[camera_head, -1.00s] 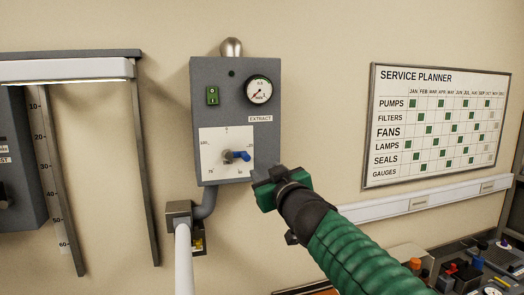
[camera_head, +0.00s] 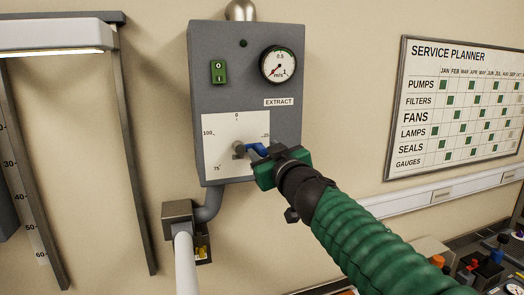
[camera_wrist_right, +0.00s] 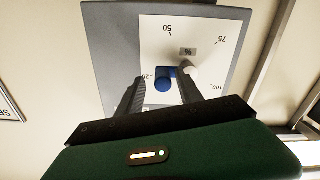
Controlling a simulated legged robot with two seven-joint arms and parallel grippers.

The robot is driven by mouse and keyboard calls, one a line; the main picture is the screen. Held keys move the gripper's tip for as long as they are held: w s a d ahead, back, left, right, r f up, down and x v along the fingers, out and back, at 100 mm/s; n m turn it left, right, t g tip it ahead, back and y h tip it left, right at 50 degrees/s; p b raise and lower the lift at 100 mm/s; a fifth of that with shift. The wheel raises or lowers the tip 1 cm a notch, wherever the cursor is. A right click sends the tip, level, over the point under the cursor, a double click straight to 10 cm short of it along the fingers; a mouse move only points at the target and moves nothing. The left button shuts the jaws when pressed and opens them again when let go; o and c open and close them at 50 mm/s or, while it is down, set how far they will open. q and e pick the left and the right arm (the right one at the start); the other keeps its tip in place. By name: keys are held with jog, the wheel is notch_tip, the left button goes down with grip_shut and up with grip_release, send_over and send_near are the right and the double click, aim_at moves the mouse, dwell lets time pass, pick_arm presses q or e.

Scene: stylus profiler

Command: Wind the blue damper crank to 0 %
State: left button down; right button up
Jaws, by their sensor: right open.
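The blue damper crank (camera_head: 257,149) sits on a grey hub over a white percent dial (camera_head: 222,128) on the grey extract box. In the head view its handle points right, toward the 25 side of the dial. My right gripper (camera_head: 268,160) is at the handle, covering the lower right of the dial. In the right wrist view the blue handle end (camera_wrist_right: 163,84) lies between the two open fingers (camera_wrist_right: 160,82), with a gap visible on its right. I cannot tell whether the left finger touches it. My left gripper is not in view.
The grey extract box (camera_head: 215,40) carries a green switch (camera_head: 218,72) and a round gauge (camera_head: 278,65). A pale tube (camera_head: 185,265) rises to a bracket below it. A service planner board (camera_head: 455,110) hangs at right. A cluttered bench is at lower right.

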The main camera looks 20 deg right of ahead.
jog(key=shift+c, duration=0.3)
jog(key=shift+a, duration=0.1)
jog(key=shift+c, duration=1.1)
jog(key=shift+w+a+f, duration=0.1)
jog(key=shift+w+a, duration=0.05)
jog(key=shift+a, duration=0.05)
grip_shut()
jog(key=shift+d, duration=0.1)
